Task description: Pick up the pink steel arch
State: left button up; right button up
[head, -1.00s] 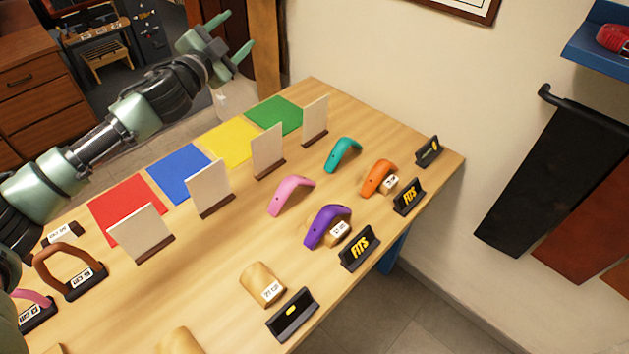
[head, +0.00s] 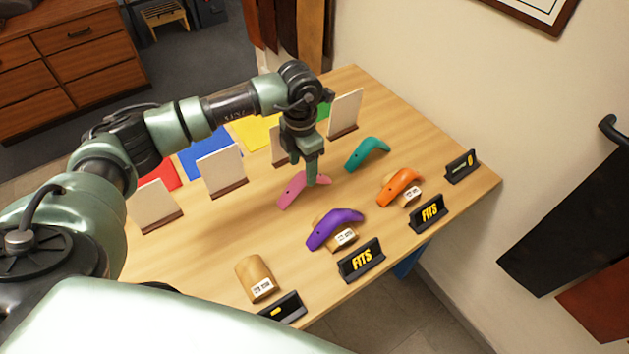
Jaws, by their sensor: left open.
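The pink steel arch (head: 290,191) lies on the wooden table, in the middle of the head view, partly hidden by my left gripper. My left gripper (head: 312,178) points down right at the arch, with its fingers over the arch's right part. It is open; I cannot tell whether the fingers touch the arch or stand around it. My right gripper is not in view.
A teal arch (head: 367,152), an orange arch (head: 399,185) and a purple arch (head: 333,228) lie close by. Upright white boards (head: 222,172) stand behind, before coloured mats (head: 208,148).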

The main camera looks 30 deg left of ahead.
aim_at(304, 178)
pick_arm(q)
jog(key=shift+s+f, duration=0.1)
jog(key=shift+f, duration=0.35)
jog(key=f+p, duration=0.2)
jog(key=f, duration=0.1)
jog(key=f+p, duration=0.1)
jog(key=f, duration=0.1)
jog(key=shift+d+f, duration=0.2)
jog(key=shift+d, duration=0.05)
jog(key=shift+f, duration=0.55)
grip_shut()
